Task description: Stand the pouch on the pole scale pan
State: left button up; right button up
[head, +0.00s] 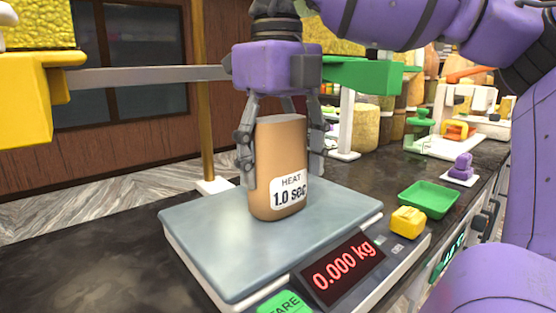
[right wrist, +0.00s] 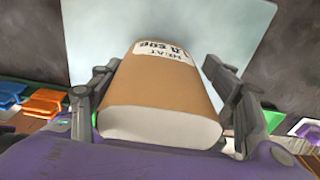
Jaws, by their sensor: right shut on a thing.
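A tan pouch (head: 280,150) with a white label reading "HEAT 1.0 sec" stands upright over the grey scale pan (head: 190,235). My right gripper (head: 282,160) comes down from above with one finger on each side of the pouch and is shut on it. The scale display (head: 343,270) reads 0.000 kg. I cannot tell whether the pouch's base touches the pan. In the right wrist view the pouch (right wrist: 165,90) sits between the fingers, with the pale pan (right wrist: 245,35) beyond it. My left gripper is not in view.
A yellow block (head: 408,221) sits at the scale's right edge, beside a green tray (head: 429,200). A purple weight-like object (head: 461,167) stands farther right. A yellow post (head: 205,120) rises behind the scale. The dark counter (head: 70,260) is clear at left.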

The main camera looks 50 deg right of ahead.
aim_at(277, 118)
jog(key=shift+f, duration=0.15)
jog(key=o, duration=0.9)
notch_tip(277, 118, up, 12)
jog(key=shift+r, duration=0.15)
